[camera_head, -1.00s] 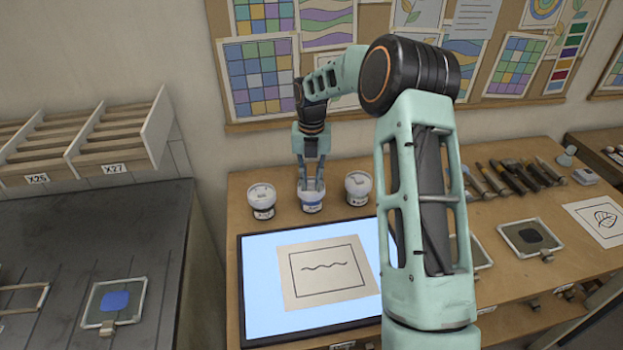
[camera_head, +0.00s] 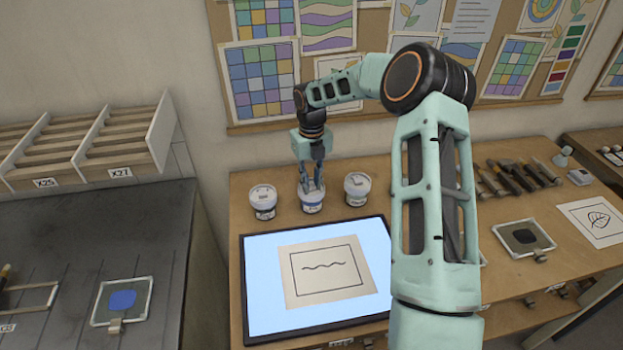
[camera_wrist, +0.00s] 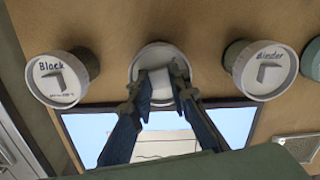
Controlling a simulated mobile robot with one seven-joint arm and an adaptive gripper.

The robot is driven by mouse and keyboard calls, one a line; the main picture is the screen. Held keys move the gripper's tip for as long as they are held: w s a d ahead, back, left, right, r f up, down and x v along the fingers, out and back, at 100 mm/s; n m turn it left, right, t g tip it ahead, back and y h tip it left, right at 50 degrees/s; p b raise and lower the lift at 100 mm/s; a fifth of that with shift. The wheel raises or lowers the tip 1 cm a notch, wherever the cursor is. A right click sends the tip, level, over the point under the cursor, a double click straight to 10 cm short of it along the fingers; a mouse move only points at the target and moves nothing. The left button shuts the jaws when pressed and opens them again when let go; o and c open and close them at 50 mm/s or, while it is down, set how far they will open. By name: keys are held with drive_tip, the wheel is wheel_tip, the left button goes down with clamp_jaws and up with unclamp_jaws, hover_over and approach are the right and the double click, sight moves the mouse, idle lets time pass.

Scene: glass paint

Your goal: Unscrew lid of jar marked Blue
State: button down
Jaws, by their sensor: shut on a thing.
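Three white jars stand in a row at the back of the wooden bench. The middle jar (camera_head: 311,203) has a bluish band on its side; its lid lettering is covered by my fingers. My gripper (camera_head: 314,184) points down on it. In the wrist view my gripper (camera_wrist: 164,88) is shut on the raised grip of the middle jar's white lid (camera_wrist: 137,62). The lid appears seated on the jar. The left jar's lid reads "Black" (camera_wrist: 57,80) and the right jar's lid reads "Binder" (camera_wrist: 265,70).
A lit panel (camera_head: 262,318) with a sheet bearing a wavy line (camera_head: 325,270) lies in front of the jars. The Black and Binder jars stand close on either side of my gripper. Brushes or tools (camera_head: 520,178) lie to the right. A pinboard is on the wall behind.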

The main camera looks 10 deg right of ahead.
drive_tip(key=shift+s+d+f, duration=0.1)
drive_tip(key=shift+s+f, duration=0.15)
drive_tip(key=shift+f, duration=0.2)
drive_tip(key=shift+s+d+f, duration=0.1)
drive_tip(key=shift+s+f, duration=0.1)
drive_tip(key=shift+f, duration=0.2)
drive_tip(key=c, duration=2)
unclamp_jaws()
drive_tip(key=shift+o, duration=1.3)
drive_tip(key=shift+w+f, duration=0.2)
drive_tip(key=shift+w, duration=0.05)
drive_tip(key=o, duration=0.7)
drive_tip(key=shift+a, duration=0.1)
drive_tip(key=shift+w+r, duration=0.15)
drive_tip(key=shift+r, duration=0.2)
